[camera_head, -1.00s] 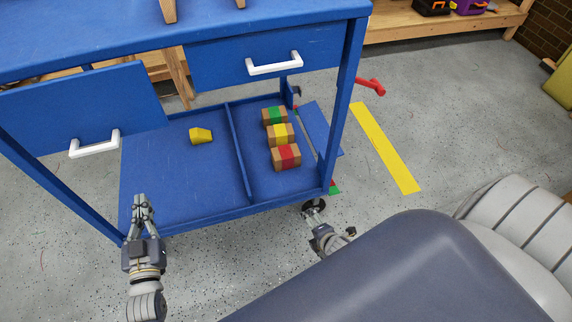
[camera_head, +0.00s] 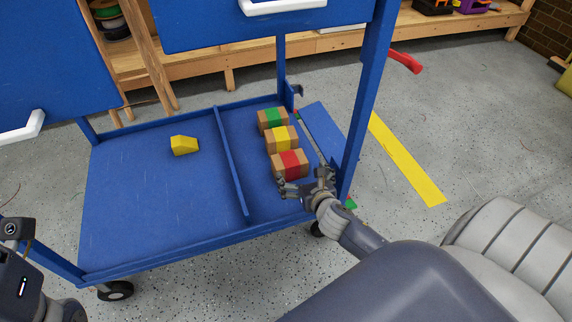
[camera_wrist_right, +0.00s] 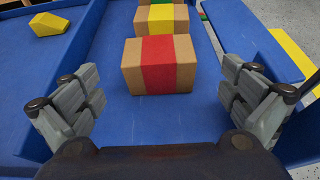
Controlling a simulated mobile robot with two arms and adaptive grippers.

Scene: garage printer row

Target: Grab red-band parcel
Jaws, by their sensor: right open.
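The red-band parcel (camera_head: 290,164) is a brown box with a red band, nearest of three parcels in a row on the blue cart's lower shelf. My right gripper (camera_head: 305,186) is open just in front of it. In the right wrist view the red-band parcel (camera_wrist_right: 159,65) lies ahead, centred between the spread fingers (camera_wrist_right: 165,105) and apart from them. The yellow-band parcel (camera_head: 281,139) and green-band parcel (camera_head: 272,119) sit behind it. Of my left arm, only a part shows at the lower left edge; its fingers are out of view.
A raised divider (camera_head: 232,165) splits the blue shelf (camera_head: 150,220), with a yellow block (camera_head: 184,146) on the left side. A cart post (camera_head: 368,95) stands right of the parcels. Drawers with white handles (camera_head: 283,6) hang above. A yellow floor strip (camera_head: 408,160) lies to the right.

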